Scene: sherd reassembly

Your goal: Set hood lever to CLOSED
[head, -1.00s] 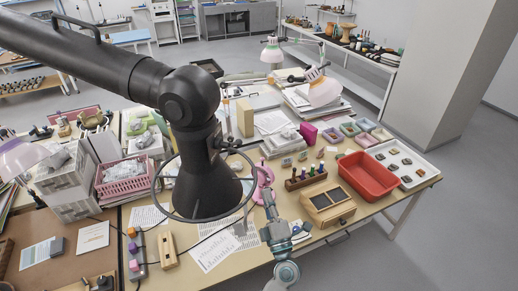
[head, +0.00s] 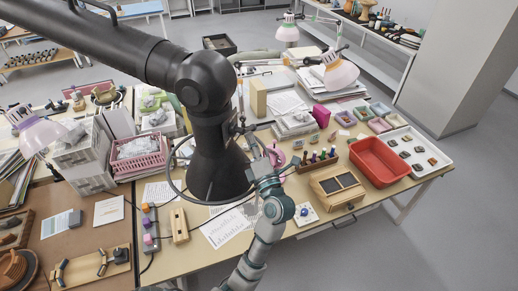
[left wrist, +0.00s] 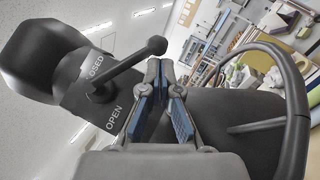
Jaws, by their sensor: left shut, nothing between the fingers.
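The hood is a large black extraction arm with a cone-shaped hood (head: 220,165) hanging over the table, ringed by a dark hoop. Its small dark lever (head: 240,128) shows on the hood's neck. In the left wrist view the lever (left wrist: 130,65) is a rod with a round knob, slanting up and right from its pivot. A plate beside the pivot reads CLOSED above (left wrist: 96,68) and OPEN below (left wrist: 113,118). My left gripper (head: 264,163) is right of the hood, below the lever. In the left wrist view its blue-padded fingers (left wrist: 160,64) are shut and empty, appearing near the knob; contact is unclear.
The dark hoop (left wrist: 296,105) curves close on the right of the wrist view. Below on the table are a wooden box (head: 337,187), a red tray (head: 378,160), a pink basket (head: 138,155) and printed sheets (head: 228,226). Lamps (head: 340,75) stand behind.

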